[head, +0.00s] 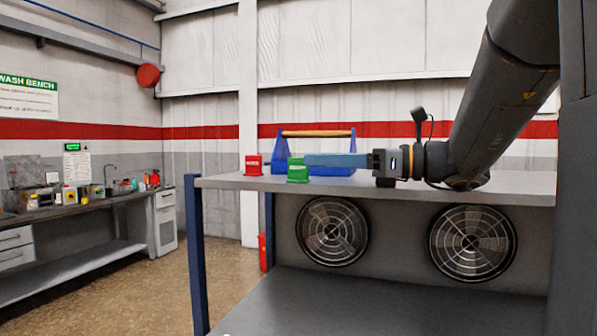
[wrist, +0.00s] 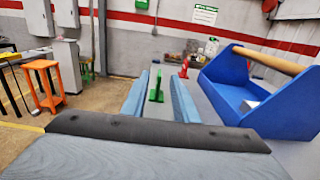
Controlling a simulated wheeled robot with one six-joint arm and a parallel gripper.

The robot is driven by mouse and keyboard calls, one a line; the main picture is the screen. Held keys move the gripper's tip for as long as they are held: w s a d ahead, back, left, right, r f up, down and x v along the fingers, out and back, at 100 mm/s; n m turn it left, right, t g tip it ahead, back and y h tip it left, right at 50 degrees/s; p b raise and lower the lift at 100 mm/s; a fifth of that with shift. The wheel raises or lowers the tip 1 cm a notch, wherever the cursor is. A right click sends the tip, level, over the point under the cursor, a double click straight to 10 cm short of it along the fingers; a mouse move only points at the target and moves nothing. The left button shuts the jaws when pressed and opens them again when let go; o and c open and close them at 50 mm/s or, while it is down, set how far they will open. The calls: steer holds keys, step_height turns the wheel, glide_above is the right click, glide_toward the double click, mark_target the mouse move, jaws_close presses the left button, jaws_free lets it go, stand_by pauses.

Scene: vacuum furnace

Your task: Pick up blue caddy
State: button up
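The blue caddy (head: 281,150) with a wooden bar handle stands upright on the grey bench top, behind my gripper in the head view. In the wrist view the caddy (wrist: 228,72) is to the right of my fingers, apart from them, with a small white item inside. My gripper (head: 308,160) is level just above the bench top and points left. In the wrist view my gripper (wrist: 160,84) has its two blue-grey fingers apart, with nothing held. The caddy's lower front is partly hidden by my gripper in the head view.
A green block-like item (head: 297,171) stands at my fingertips and shows between the fingers in the wrist view (wrist: 156,88). A red one (head: 253,165) stands farther left near the bench's edge. A wash bench (head: 100,203) stands at the left wall. An orange stool (wrist: 42,85) is on the floor.

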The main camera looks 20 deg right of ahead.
mark_target(298, 159)
steer(key=p+x, duration=0.1)
steer(key=x, duration=0.4)
steer(key=shift+a, duration=0.15)
steer(key=shift+c, duration=0.3)
jaws_close()
